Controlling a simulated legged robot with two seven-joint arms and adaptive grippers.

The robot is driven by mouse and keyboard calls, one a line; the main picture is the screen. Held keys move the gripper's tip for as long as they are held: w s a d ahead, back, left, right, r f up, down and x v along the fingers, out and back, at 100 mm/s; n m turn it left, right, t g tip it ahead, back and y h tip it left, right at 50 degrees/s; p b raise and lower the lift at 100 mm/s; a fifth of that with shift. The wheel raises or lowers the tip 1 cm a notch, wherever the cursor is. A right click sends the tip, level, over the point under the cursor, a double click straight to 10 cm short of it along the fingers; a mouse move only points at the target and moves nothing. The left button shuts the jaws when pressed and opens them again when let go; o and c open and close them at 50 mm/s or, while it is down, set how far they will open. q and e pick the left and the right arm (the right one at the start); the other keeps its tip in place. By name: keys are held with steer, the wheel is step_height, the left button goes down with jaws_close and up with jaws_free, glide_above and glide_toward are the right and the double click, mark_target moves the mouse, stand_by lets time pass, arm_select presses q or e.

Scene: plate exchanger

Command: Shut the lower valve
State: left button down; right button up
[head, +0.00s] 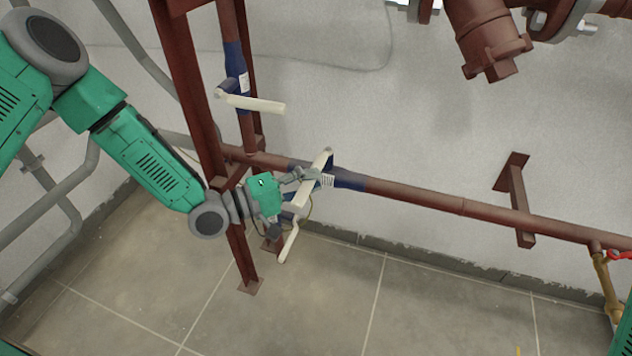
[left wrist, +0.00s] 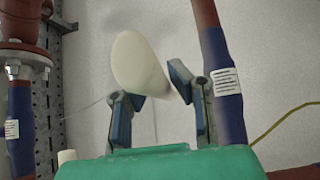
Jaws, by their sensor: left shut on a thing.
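A valve with a blue body (head: 348,179) and a long cream handle (head: 322,165) sits on the horizontal brown pipe. The handle slants across the pipe, its upper end above it. My left gripper (head: 306,178) is at this handle, shut on it. In the left wrist view, the cream handle (left wrist: 143,65) passes between the two fingers of the left gripper (left wrist: 160,92), and the blue body (left wrist: 225,95) with a white label is at right. Another cream handle (head: 289,242) hangs just below, partly behind my gripper. My right gripper is out of view.
Another blue valve (head: 235,66) with a cream handle (head: 256,104) is on the vertical pipe above. A brown steel post (head: 190,80) stands close beside my left forearm. A brown bracket (head: 517,200) and a red-handled brass valve (head: 606,285) are at right. The floor is clear.

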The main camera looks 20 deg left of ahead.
arm_select(q)
steer(key=shift+a+f, duration=0.1)
steer(key=shift+a, duration=0.15)
steer(key=c, duration=1.5)
jaws_free()
steer(key=shift+a, duration=0.25)
steer(key=v, duration=1.2)
steer(key=shift+f, duration=0.15)
